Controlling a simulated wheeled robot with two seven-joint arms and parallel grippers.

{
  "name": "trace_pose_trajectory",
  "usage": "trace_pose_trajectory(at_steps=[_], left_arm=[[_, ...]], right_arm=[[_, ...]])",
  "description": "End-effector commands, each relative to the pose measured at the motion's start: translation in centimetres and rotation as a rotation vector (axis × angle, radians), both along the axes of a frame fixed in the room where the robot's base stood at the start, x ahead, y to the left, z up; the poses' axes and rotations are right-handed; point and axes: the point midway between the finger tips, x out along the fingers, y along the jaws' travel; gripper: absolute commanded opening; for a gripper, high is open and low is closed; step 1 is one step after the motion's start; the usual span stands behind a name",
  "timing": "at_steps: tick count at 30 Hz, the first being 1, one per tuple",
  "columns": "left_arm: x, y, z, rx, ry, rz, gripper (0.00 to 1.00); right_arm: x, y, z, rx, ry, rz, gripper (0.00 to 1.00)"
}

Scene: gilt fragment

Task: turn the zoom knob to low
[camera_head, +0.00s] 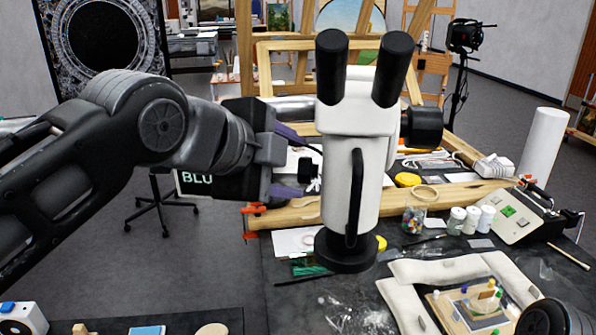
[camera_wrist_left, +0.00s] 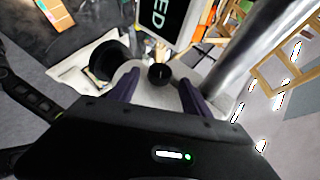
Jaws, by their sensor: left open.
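A white stereo microscope (camera_head: 338,185) with two black eyepieces stands upright on a round black base (camera_head: 345,252). A small black knob (camera_head: 307,170) sticks out of its left side; I take this as the zoom knob. My left gripper (camera_head: 298,163) is open, pointing right at it, one purple finger above and one below. In the left wrist view the knob (camera_wrist_left: 159,76) lies between the spread fingertips (camera_wrist_left: 158,84). Contact cannot be told. The knob's setting is not readable. A larger black part (camera_head: 423,128) sits on the microscope's right side.
The dark table (camera_head: 400,265) holds a jar (camera_head: 414,220), several small white pots (camera_head: 472,220) and a grey control box (camera_head: 520,215). A padded cushion (camera_head: 400,305) surrounds a framed fragment (camera_head: 475,310) at front right. A wooden easel frame stands behind the microscope.

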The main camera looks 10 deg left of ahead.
Motion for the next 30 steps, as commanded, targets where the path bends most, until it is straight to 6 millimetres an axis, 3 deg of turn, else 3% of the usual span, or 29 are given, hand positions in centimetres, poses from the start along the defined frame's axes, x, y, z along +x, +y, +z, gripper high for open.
trace_pose_trajectory(at_steps=[9,20,25,30], left_arm=[[-3.4,1.5,2.2,0.000,0.001,0.000,0.56],[-3.6,1.7,2.3,0.001,0.002,0.000,0.57],[-3.6,2.6,0.3,-0.001,-0.006,0.023,0.57],[-4.7,4.0,-3.7,-0.016,-0.058,0.069,0.57]], right_arm=[[0.1,0.1,-0.9,0.002,-0.004,0.001,0.36],[0.1,0.1,-1.0,0.003,-0.004,0.001,0.36],[0.2,0.0,-3.2,0.003,-0.005,0.000,0.36],[0.4,0.0,-8.4,0.005,-0.010,-0.002,0.36]])
